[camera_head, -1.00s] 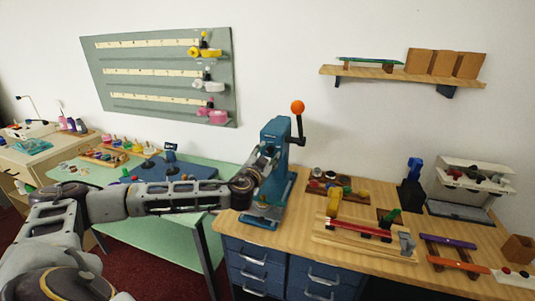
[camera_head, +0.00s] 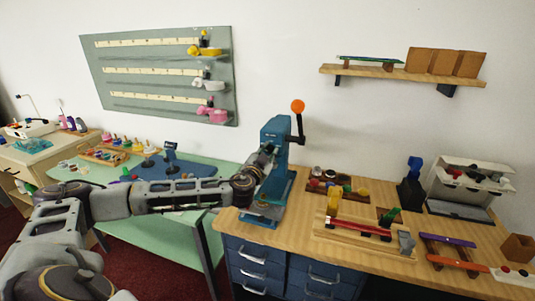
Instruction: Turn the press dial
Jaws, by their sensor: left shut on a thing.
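The blue press (camera_head: 277,135) stands upright at the left end of the wooden workbench, with an orange ball (camera_head: 298,106) on its black lever. My left arm reaches in from the left, and my left gripper (camera_head: 266,158) is at the left side of the press's upper body. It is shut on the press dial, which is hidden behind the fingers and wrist. My right gripper is out of view.
The wooden workbench (camera_head: 310,225) holds a tray of coloured knobs (camera_head: 338,188), a wooden jig (camera_head: 365,238) and a black stand with a blue top (camera_head: 410,185). A green table (camera_head: 208,166) lies left, under my arm. A wall shelf (camera_head: 400,73) hangs above.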

